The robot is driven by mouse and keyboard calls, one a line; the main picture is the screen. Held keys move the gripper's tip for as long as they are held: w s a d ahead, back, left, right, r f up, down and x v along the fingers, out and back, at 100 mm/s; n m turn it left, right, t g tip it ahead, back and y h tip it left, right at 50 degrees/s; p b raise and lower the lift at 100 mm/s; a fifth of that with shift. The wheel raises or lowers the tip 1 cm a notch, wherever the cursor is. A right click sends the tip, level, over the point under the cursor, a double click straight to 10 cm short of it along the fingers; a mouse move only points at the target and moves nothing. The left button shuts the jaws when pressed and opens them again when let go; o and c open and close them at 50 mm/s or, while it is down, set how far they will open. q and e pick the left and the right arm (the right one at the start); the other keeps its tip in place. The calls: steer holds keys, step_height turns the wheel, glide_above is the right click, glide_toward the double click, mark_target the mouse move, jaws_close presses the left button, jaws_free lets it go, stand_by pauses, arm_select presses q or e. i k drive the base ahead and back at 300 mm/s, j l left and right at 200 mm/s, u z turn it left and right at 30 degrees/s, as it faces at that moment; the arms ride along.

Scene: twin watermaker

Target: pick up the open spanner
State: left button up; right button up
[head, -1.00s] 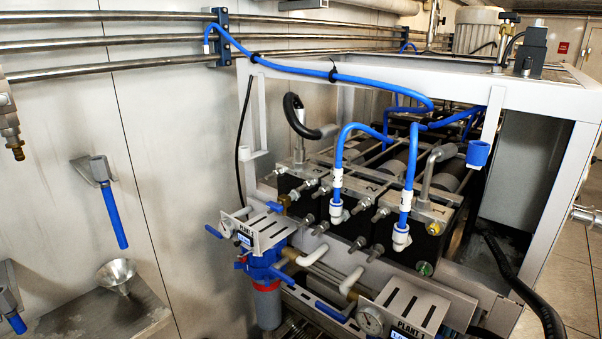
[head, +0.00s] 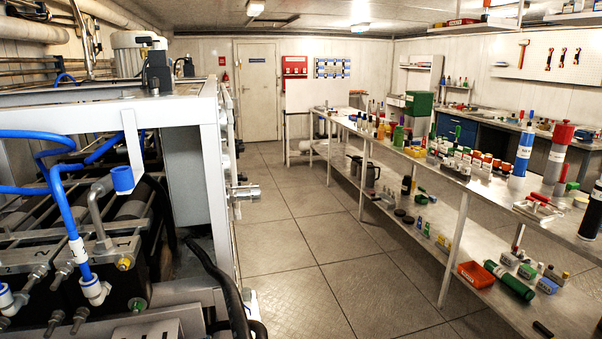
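Several red-handled tools hang on the white pegboard (head: 537,57) on the far right wall. One longer tool (head: 522,54) with a bent top hangs at its left, and smaller spanner-like tools (head: 562,58) hang to its right. They are too small to tell which one is the open spanner. Neither of my grippers is in the head view.
A long metal workbench (head: 450,185) crowded with bottles and boxes runs along the right. A white-framed machine (head: 212,165) with blue hoses stands at the left. The tiled floor aisle (head: 325,225) between them is clear, leading to a door (head: 257,90).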

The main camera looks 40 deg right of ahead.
mark_target(536, 194)
steer(key=z, duration=2.4)
steer(key=i+z, duration=0.2)
steer(key=i+l, duration=0.15)
steer(key=i, duration=0.2)
steer(key=i+l, duration=0.1)
steer(key=i, duration=0.3)
steer(key=i+l+u, duration=0.1)
steer(key=i, duration=0.25)
steer(key=i+u, duration=0.5)
steer(key=i+l+u, duration=0.15)
steer(key=i+u, duration=0.3)
steer(key=i, duration=0.15)
steer(key=i+j+u, duration=0.1)
steer(key=i, duration=0.5)
steer(key=i+j+u, duration=0.15)
steer(key=i, duration=0.45)
steer(key=i+j+z, duration=0.1)
steer(key=i+z, duration=0.2)
steer(key=z, duration=0.2)
steer(key=i+j+z, duration=0.25)
steer(key=z, duration=0.25)
steer(key=i+j+z, duration=0.3)
steer(key=z, duration=0.2)
steer(key=i+j+z, duration=0.15)
steer(key=j+z, duration=0.35)
